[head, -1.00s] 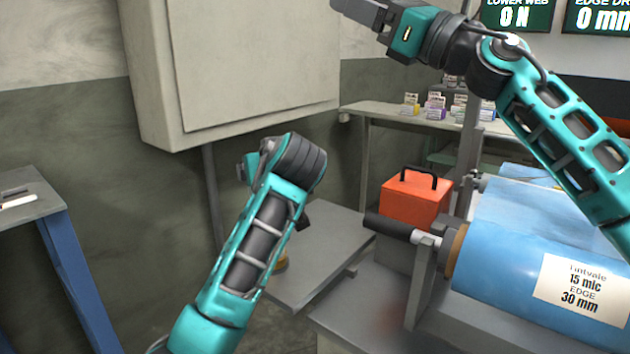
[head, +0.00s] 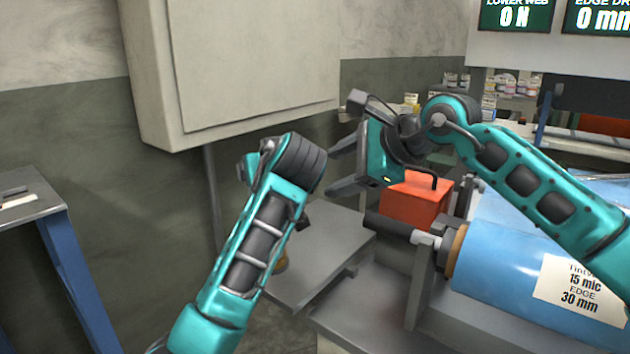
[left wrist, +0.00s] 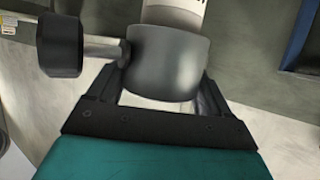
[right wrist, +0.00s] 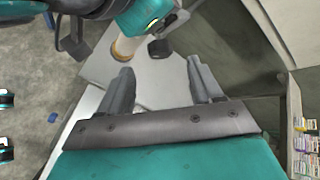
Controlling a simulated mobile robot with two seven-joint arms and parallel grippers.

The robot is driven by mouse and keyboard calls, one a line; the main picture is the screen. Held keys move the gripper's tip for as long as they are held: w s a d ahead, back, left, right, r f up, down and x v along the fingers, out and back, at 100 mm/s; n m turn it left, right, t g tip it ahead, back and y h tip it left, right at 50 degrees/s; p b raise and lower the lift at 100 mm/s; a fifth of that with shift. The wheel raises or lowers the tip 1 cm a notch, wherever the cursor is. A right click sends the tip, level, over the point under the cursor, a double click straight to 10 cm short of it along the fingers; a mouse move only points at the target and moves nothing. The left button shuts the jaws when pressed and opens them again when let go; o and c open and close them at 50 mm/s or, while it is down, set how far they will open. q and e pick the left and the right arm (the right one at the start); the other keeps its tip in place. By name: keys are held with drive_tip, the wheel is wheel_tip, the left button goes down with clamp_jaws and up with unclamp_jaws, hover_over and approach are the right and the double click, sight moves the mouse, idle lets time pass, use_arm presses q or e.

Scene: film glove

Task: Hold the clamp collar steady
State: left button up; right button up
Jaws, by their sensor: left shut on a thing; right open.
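The clamp collar is a grey metal cylinder (left wrist: 168,62) in the left wrist view, with a black knob (left wrist: 60,45) on a short stem at its left. My left gripper (left wrist: 163,88) is shut around it, one finger on each side. In the head view my left forearm hides the left fingers and most of the collar. My right gripper (head: 340,170) is open and empty, above the grey platform and well apart from the collar. The right wrist view shows its spread fingers (right wrist: 158,75), with a dark knob (right wrist: 159,48) beyond them near my left arm.
A blue film roll (head: 500,270) with a black-handled shaft (head: 390,228) lies at right. An orange toolbox (head: 412,203) stands behind it, close to my right gripper. A grey platform (head: 325,245) is in the middle. A wall cabinet (head: 230,60) hangs at upper left.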

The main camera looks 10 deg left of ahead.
drive_tip(key=x, duration=0.6)
drive_tip(key=shift+a, duration=0.25)
drive_tip(key=shift+w+f, duration=0.15)
drive_tip(key=shift+c, duration=0.2)
drive_tip(key=c, duration=1)
